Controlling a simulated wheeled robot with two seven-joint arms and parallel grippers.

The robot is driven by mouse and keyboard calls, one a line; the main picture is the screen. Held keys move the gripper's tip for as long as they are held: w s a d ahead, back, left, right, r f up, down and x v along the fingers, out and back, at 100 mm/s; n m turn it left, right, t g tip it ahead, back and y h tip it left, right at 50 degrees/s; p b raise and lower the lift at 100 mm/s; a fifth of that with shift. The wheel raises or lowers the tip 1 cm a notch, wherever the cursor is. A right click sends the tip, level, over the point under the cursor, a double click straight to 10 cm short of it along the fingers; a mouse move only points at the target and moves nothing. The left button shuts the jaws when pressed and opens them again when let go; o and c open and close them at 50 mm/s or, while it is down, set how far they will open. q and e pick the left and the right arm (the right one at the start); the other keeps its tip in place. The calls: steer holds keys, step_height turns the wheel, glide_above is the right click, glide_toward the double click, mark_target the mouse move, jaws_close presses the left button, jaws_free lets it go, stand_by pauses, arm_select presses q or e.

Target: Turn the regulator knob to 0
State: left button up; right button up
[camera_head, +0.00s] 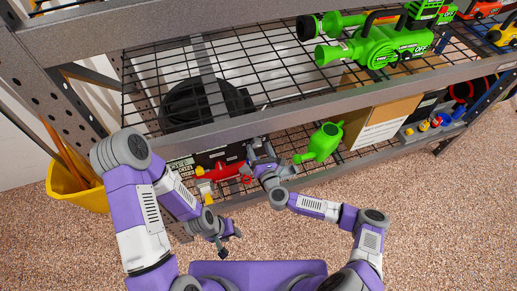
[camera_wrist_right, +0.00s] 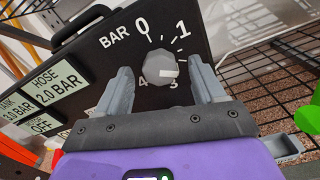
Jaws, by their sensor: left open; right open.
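The grey faceted regulator knob (camera_wrist_right: 160,66) sits on a black panel (camera_wrist_right: 100,52) marked BAR, with 0 and 1 above it and 3 and 4 below. A white mark on the knob lies at its lower right, away from the 0; the number beside it is hidden. My right gripper (camera_wrist_right: 161,72) is open, with one finger on each side of the knob and gaps visible. In the head view, my right gripper (camera_head: 262,152) is at the lower shelf by the panel (camera_head: 222,155). My left gripper (camera_head: 229,243) is open and empty, low in front of the shelf.
Label plates on the panel read HOSE 2.0 BAR (camera_wrist_right: 58,83) and HOSE OFF (camera_wrist_right: 40,125). A red tool (camera_head: 222,171) and a green watering can (camera_head: 322,142) are on the lower shelf. The wire upper shelf's front beam (camera_head: 300,111) runs above. A yellow bucket (camera_head: 75,190) stands left.

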steer(key=shift+w+a, duration=0.15)
steer(key=shift+w, duration=0.35)
steer(key=shift+c, duration=0.5)
steer(key=c, duration=1)
steer(key=shift+o, duration=0.2)
